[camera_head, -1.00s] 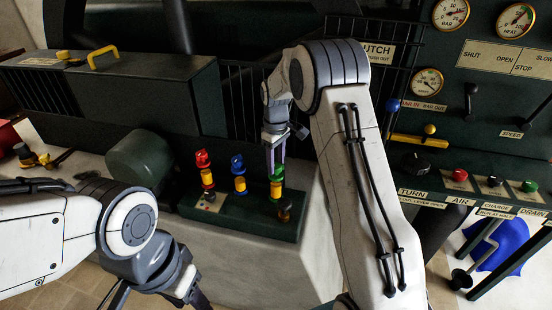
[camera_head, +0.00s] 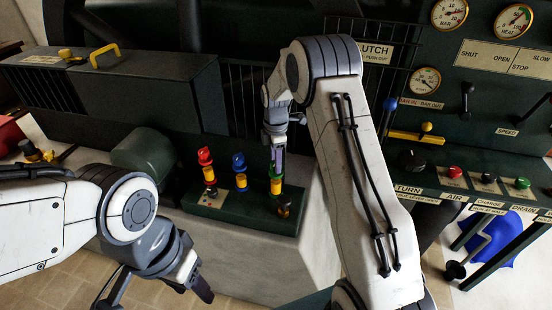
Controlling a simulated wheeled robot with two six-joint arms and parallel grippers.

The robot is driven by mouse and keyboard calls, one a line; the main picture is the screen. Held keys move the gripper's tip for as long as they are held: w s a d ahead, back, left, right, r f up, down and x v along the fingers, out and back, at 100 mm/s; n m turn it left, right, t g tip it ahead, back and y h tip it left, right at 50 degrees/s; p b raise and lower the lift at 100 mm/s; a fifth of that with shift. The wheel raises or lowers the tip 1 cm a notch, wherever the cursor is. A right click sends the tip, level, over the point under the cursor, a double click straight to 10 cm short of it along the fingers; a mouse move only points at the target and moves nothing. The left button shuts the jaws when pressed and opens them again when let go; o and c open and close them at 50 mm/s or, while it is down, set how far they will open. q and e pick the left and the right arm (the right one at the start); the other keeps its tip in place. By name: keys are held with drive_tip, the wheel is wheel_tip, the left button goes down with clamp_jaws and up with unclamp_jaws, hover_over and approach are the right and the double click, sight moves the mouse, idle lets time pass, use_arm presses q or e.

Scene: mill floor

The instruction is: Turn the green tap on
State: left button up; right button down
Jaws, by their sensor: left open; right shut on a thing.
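The green tap (camera_head: 277,186) is the rightmost of three coloured taps on a low dark green block. Its yellow body stands upright, and its green top is partly hidden by my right gripper. My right gripper (camera_head: 277,166) points down and is shut on the green tap's top. My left gripper (camera_head: 155,302) is at the bottom left, open and empty, well away from the taps. Its fingertips are partly at the frame's lower edge.
A red tap (camera_head: 206,158) and a blue tap (camera_head: 239,163) stand just left of the green one. A dark cylinder (camera_head: 142,154) is left of them. A black bar fence (camera_head: 240,100) rises behind. A panel with gauges, levers and buttons (camera_head: 454,172) is at the right.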

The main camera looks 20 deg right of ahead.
drive_tip(key=shift+a+n, duration=0.1)
drive_tip(key=shift+n, duration=1.2)
drive_tip(key=shift+n+p, duration=0.3)
drive_tip(key=shift+c, duration=1.9)
unclamp_jaws()
wheel_tip(320, 180, up, 11)
drive_tip(key=b, duration=0.1)
drive_tip(key=shift+f, duration=0.2)
